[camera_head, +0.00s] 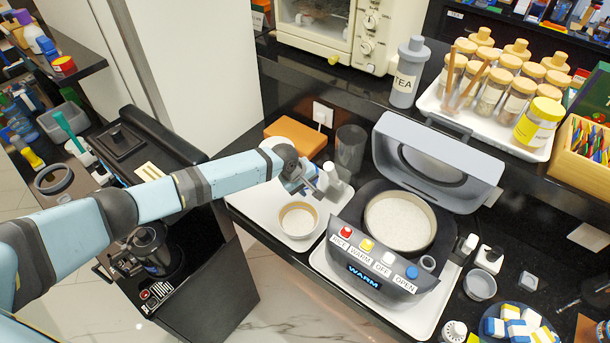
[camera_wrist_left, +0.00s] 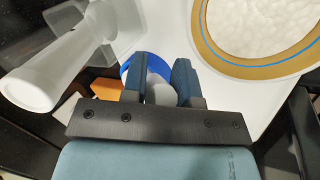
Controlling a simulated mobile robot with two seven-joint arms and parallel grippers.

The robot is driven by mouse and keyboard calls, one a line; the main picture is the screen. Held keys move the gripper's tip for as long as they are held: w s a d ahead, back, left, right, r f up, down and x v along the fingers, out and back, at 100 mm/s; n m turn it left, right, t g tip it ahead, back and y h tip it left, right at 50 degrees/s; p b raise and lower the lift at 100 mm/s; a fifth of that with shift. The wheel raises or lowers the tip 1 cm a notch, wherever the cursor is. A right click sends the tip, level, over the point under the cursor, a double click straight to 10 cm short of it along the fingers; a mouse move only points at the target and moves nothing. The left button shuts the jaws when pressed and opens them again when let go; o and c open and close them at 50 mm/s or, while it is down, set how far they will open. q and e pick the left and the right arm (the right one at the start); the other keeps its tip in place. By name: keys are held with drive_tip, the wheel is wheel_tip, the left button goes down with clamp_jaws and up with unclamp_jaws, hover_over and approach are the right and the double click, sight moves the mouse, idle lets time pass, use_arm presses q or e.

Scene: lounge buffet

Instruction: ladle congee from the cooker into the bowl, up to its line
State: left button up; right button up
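The bowl (camera_head: 299,220), tan-rimmed, stands on a white tray and holds white congee. The left wrist view shows the bowl (camera_wrist_left: 205,58) with a blue line inside, just above the congee surface. The cooker (camera_head: 345,240) has its lid up, with a pot of white congee (camera_head: 398,220) inside. My left gripper (camera_head: 312,182) is behind the bowl, by a pale grey-white object (camera_head: 334,184). In the left wrist view its fingers (camera_wrist_left: 160,85) stand apart. A white rounded part and a blue ring show between and behind them; contact is unclear. I cannot make out a ladle. My right gripper is not in view.
A dark translucent cup (camera_head: 350,148) and an orange box (camera_head: 296,136) stand behind the tray (camera_head: 265,208). The raised lid (camera_head: 440,160) blocks the space behind the cooker. A TEA canister (camera_head: 408,72) and a tray of jars (camera_head: 480,125) stand farther back.

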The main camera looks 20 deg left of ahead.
use_arm(q)
clamp_jaws()
drive_tip(key=shift+r+p, duration=1.45)
drive_tip(key=shift+p, duration=0.1)
drive_tip(key=shift+r, duration=1.05)
